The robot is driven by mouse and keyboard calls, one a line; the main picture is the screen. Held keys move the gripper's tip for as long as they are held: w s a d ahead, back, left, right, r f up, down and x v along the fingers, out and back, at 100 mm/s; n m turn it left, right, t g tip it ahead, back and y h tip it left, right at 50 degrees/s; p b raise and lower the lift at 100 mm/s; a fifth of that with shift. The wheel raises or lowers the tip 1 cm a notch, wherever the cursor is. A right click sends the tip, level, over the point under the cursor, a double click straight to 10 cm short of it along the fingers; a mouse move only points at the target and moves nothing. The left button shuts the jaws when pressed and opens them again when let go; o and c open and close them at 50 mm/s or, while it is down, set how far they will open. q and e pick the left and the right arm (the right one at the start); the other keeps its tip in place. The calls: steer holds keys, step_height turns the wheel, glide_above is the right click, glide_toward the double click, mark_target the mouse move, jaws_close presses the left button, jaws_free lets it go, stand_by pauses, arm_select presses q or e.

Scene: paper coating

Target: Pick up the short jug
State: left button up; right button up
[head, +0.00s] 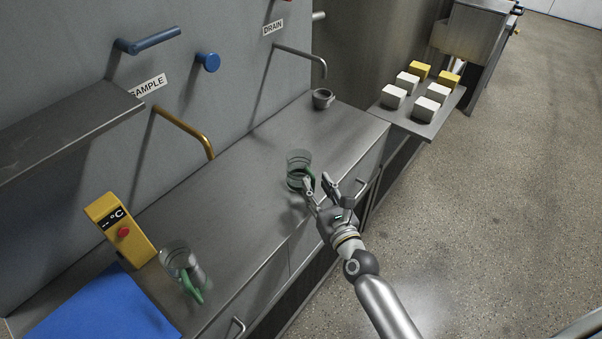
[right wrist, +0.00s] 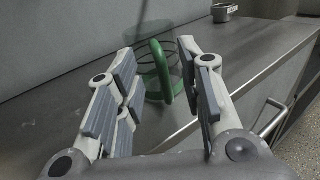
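A clear jug with a green handle (head: 296,160) stands upright on the steel counter, near its front edge. It also shows in the right wrist view, where its green handle (right wrist: 161,75) appears between my fingers. My right gripper (head: 318,184) is open at the handle side of this jug, one finger to each side of the handle; I cannot tell whether they touch. A second clear jug with a green handle (head: 174,258) stands on the counter at the lower left. I cannot tell for certain from size which jug is shorter. My left gripper is not in view.
A yellow temperature device (head: 119,230) and a blue mat (head: 100,308) lie left. A brass sample tap (head: 185,127) and a steel drain tap (head: 303,53) project from the wall. A small grey cup (head: 322,99) stands farther back. White and yellow blocks sit on a shelf (head: 420,127).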

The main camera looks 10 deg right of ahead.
mark_target(314, 182)
steer(key=shift+w+a+f, duration=0.1)
steer(key=shift+w+f, duration=0.05)
steer(key=shift+w, duration=0.75)
steer(key=shift+w+a+f, duration=0.1)
steer(key=shift+w, duration=0.75)
steer(key=shift+c, duration=0.2)
steer(key=shift+d, duration=0.1)
jaws_close()
